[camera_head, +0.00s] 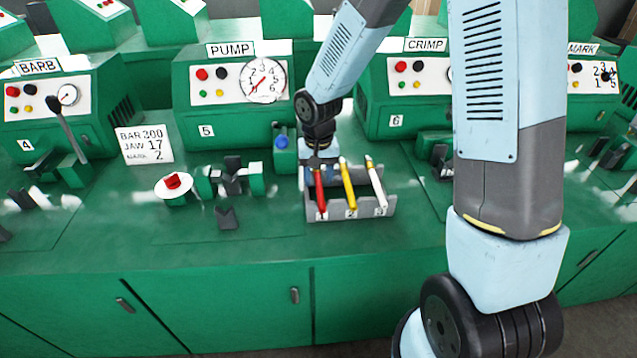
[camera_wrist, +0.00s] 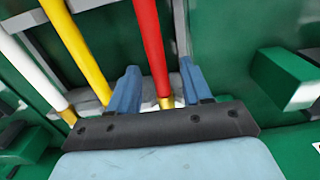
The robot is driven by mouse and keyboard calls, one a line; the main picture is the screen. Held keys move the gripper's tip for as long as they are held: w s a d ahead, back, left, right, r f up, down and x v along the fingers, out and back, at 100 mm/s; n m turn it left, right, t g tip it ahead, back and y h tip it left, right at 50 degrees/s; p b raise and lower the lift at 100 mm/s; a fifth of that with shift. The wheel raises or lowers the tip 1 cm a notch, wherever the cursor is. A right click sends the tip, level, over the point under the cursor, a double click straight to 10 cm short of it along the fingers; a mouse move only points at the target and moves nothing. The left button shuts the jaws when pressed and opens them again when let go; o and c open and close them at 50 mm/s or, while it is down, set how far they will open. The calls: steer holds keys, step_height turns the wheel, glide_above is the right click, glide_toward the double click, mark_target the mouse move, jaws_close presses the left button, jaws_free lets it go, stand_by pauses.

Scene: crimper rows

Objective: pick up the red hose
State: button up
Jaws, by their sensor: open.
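The red hose (camera_head: 320,192) lies in the leftmost slot, marked 1, of a grey rack (camera_head: 350,208) on the green bench. In the wrist view the red hose (camera_wrist: 150,45) passes between the two blue fingers of my gripper (camera_wrist: 160,88), with its brass end close to the gripper body. The fingers are open, one on each side of the hose, with a gap to the right finger. In the head view my gripper (camera_head: 318,160) is over the back end of the rack, its fingers mostly hidden.
A yellow hose (camera_head: 348,188) and a white hose (camera_head: 376,184) lie in the slots to the right. A blue-capped bottle (camera_head: 282,150) stands left of the rack, and a red knob (camera_head: 173,182) and clamp blocks (camera_head: 230,180) are further left. The bench front is clear.

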mark_target(318, 179)
steer(key=shift+c, duration=0.3)
jaws_close()
steer(key=shift+r, duration=0.15)
steer(key=shift+r, duration=0.25)
step_height(318, 179, up, 2)
steer(key=shift+r, duration=0.2)
steer(key=s+d+r, duration=0.4)
steer(key=s+r, duration=0.6)
steer(key=s, duration=0.3)
steer(key=shift+s+d, duration=0.15)
steer(key=shift+d, duration=0.05)
steer(key=shift+a, duration=0.1)
